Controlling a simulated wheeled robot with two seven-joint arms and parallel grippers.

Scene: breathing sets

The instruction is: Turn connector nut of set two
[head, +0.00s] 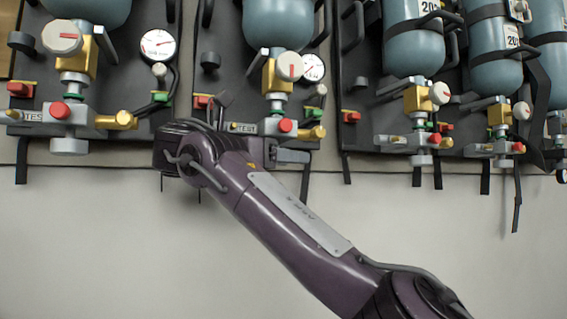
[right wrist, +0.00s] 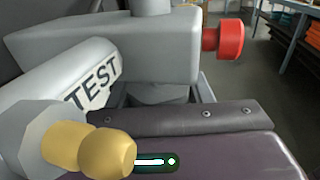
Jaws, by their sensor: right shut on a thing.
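Set two (head: 280,80) hangs second from the left, with a grey valve block, a red button (head: 286,125), a brass end fitting (head: 318,132) and a label reading TEST. My right gripper (head: 292,155) is just below this block, its fingers pointing right. In the right wrist view the connector nut (right wrist: 157,94), a grey part under the block (right wrist: 150,45), sits between the fingers. The right gripper is shut on it. My left gripper is not in view.
Set one (head: 75,115) hangs to the left, with its own nut (head: 68,145) showing. More sets (head: 415,110) hang to the right. Hoses and dark straps hang near the board. The pale wall (head: 120,250) below is clear.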

